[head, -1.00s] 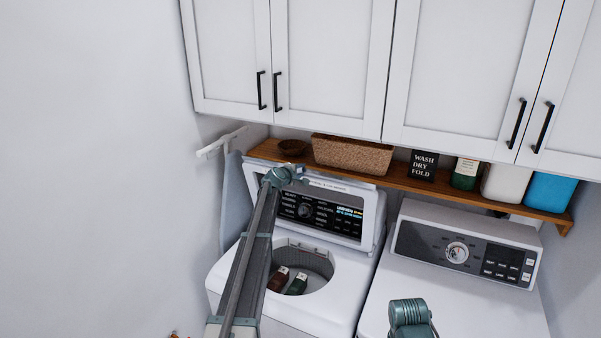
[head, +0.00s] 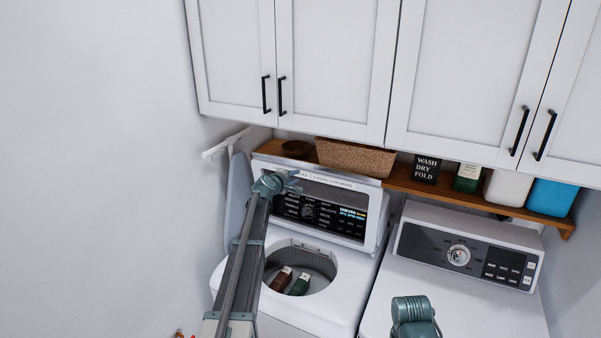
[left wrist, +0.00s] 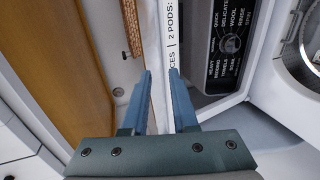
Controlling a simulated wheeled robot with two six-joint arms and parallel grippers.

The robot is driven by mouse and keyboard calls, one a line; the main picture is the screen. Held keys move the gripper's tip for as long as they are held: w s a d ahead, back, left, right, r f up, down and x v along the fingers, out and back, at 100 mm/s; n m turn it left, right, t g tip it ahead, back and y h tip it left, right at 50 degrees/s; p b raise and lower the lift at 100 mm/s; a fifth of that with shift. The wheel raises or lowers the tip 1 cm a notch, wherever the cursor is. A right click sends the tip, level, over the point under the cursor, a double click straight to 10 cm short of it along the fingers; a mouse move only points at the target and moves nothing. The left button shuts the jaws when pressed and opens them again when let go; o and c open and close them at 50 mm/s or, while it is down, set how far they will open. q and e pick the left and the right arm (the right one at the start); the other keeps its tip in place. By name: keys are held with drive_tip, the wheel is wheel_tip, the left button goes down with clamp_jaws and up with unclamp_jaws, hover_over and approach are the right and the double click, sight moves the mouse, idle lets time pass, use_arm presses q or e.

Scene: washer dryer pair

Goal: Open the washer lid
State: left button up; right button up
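The washer (head: 290,310) is white, with its round drum opening (head: 315,262) uncovered. Its lid (head: 325,181) stands raised at the back, a white frame with printed text, in front of or beside the dark control panel (head: 320,214). My left gripper (head: 275,184) is at the lid's upper left part. In the left wrist view the two blue fingers (left wrist: 155,76) are apart, and the white lettered lid edge (left wrist: 165,45) shows between them; I cannot tell whether they touch it.
A brown and a green item (head: 299,284) lie in the drum. A wooden shelf (head: 440,191) above carries a wicker basket (head: 355,158), a sign (head: 427,168) and bottles. The dryer (head: 470,300) stands to the right. White cabinets (head: 335,65) hang above.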

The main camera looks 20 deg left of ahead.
use_arm(q)
drive_tip(key=v, duration=0.5)
drive_tip(key=shift+p, duration=0.4)
drive_tip(key=shift+f, duration=0.1)
